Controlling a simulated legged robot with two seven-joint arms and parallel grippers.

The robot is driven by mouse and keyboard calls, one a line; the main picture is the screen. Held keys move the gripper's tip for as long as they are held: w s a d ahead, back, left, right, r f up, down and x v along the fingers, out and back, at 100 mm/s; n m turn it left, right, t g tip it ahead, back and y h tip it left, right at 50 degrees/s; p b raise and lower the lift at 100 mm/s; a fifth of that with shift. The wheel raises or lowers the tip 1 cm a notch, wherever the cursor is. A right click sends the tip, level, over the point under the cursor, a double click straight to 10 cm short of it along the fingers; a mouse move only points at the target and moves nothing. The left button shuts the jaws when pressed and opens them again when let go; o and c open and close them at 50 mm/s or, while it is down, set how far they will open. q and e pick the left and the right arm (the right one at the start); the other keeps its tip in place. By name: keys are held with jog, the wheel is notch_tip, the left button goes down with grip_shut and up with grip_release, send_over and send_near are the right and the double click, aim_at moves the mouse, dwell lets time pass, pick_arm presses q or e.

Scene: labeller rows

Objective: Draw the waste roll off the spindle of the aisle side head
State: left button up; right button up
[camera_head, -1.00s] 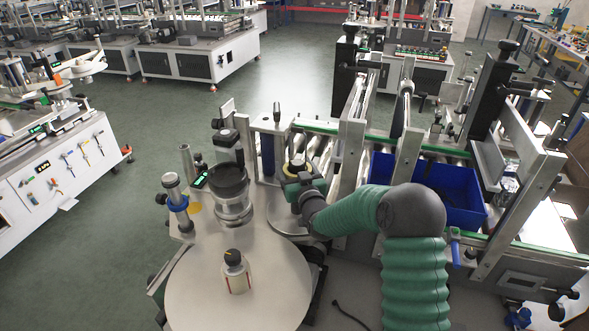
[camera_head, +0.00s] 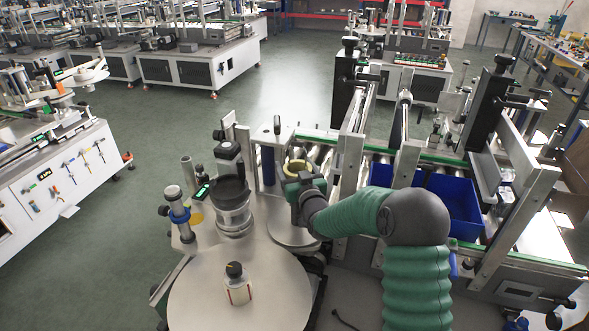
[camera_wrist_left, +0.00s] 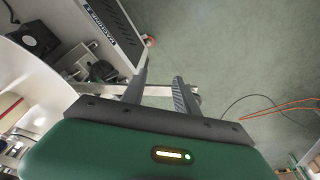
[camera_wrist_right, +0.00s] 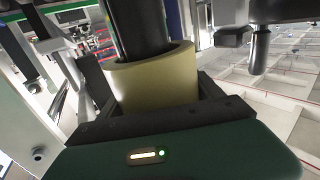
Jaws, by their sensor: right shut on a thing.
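The waste roll (camera_head: 297,164) is a short cream-yellow ring above the round metal plate of the near labelling head. My right gripper (camera_head: 308,182) is shut on it. In the right wrist view the roll (camera_wrist_right: 150,82) sits between the fingers, with a dark cylinder (camera_wrist_right: 140,30) at its upper opening, apparently the spindle. I cannot tell how much of the spindle is still inside the roll. My left gripper (camera_wrist_left: 163,76) shows only in its wrist view; its fingers are apart and empty above the floor.
A large round pale table (camera_head: 240,300) with a small black-capped bottle (camera_head: 238,286) stands in front. A clear cylinder unit (camera_head: 233,205) stands left of the roll. Blue bins (camera_head: 452,205) and upright metal frames lie to the right. Green floor is free at left.

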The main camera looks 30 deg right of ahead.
notch_tip(320, 180, up, 21)
jog(key=p, duration=1.1)
dwell(2.5)
